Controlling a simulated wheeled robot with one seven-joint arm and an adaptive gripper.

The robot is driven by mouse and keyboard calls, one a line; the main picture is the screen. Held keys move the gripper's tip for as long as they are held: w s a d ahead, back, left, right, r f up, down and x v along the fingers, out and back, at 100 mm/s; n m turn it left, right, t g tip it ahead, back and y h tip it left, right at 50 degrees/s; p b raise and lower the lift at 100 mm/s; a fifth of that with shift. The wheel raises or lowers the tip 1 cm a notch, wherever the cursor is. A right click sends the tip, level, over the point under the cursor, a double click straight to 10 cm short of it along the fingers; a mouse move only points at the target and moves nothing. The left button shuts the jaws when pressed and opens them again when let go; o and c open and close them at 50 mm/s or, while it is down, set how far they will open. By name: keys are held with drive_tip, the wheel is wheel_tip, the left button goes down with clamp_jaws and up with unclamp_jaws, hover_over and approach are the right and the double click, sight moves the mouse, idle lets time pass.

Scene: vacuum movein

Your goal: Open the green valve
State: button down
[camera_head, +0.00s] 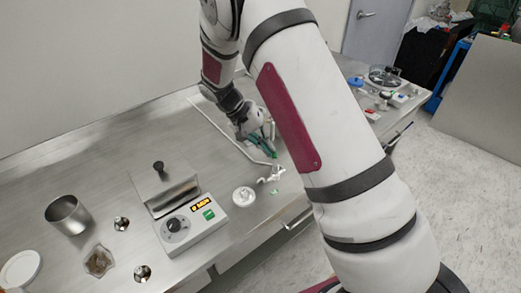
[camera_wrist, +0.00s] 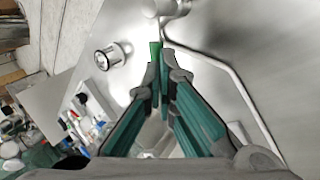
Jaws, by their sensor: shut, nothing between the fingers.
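In the wrist view, a small green handle (camera_wrist: 155,49), which looks like the green valve's, stands just beyond my fingertips, close to the left one. I cannot tell whether they touch. My gripper (camera_wrist: 164,72) is shut and empty, its two green-sided fingers pointing toward the handle. In the head view, my gripper (camera_head: 272,153) is low over the steel bench, at the near end of a thin bent pipe. A pale fitting (camera_head: 271,175) lies just in front of it. My gripper and arm hide part of the valve area there.
The steel bench (camera_head: 110,125) holds a hotplate-like device (camera_head: 190,222), a metal beaker (camera_head: 68,214) and a round white piece (camera_head: 243,196) left of the gripper. The thin pipe (camera_wrist: 237,80) runs beside my fingers. More lab items stand behind my arm at the right.

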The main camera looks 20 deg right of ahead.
drive_tip(key=m+b, duration=0.1)
drive_tip(key=d+m+g+y+b, duration=0.1)
drive_tip(key=shift+d+f+m, duration=0.1)
drive_tip(key=shift+d+m, duration=0.15)
drive_tip(key=shift+m, duration=0.15)
drive_tip(key=m, duration=0.1)
drive_tip(key=d+m+g+y+b, duration=0.1)
drive_tip(key=shift+s+d+m+g, duration=0.15)
drive_tip(key=shift+s+m+g, duration=0.15)
drive_tip(key=shift+s+d, duration=0.25)
drive_tip(key=shift+d, duration=0.05)
drive_tip(key=shift+s, duration=0.1)
drive_tip(key=shift+s+a+p, duration=0.35)
drive_tip(key=shift+s+a, duration=0.1)
drive_tip(key=shift+a, duration=0.15)
